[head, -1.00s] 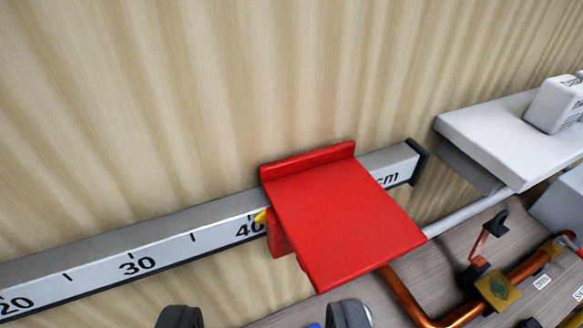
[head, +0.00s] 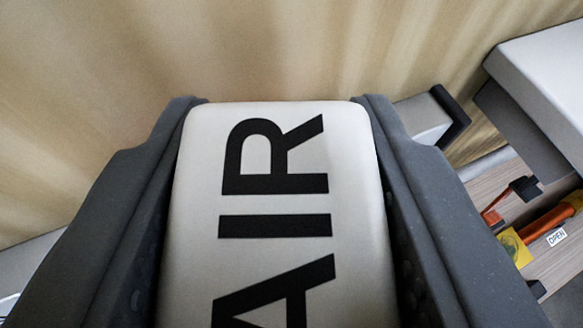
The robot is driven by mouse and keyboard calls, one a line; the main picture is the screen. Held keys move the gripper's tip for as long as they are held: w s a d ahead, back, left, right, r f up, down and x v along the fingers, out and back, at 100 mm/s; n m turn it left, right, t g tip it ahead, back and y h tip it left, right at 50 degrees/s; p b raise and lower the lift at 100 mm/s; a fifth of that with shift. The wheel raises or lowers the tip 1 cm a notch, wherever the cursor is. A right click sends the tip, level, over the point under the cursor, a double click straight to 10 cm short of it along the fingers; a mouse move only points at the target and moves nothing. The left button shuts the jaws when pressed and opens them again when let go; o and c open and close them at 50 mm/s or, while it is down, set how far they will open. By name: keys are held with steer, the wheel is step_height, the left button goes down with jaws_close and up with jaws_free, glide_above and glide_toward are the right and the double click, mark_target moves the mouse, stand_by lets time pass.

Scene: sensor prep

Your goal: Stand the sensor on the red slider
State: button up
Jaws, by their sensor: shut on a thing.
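The sensor (head: 275,215) is a white block with rounded edges and large black letters reading AIR. It fills the middle of the head view, close to the camera. My gripper (head: 280,108) is shut on it, with one dark grey jaw against each side. The red slider does not show; the sensor and jaws cover the part of the rail where it was seen before. I cannot tell whether the sensor touches it.
The grey rail's right end (head: 424,118) with its black cap shows beside the right jaw. A white shelf (head: 548,75) juts in at upper right. Below it are an orange pipe (head: 545,222), a yellow tag and an OPEN label. A beige curtain-like backdrop fills the top.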

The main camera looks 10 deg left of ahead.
steer(key=shift+f, duration=0.95)
steer(key=shift+f, duration=0.15)
steer(key=o, duration=1)
steer(key=shift+s+r, duration=0.1)
steer(key=shift+r, duration=0.1)
steer(key=b+v, duration=0.2)
steer(key=v, duration=0.9)
steer(key=shift+s+r, duration=0.2)
steer(key=shift+s, duration=0.15)
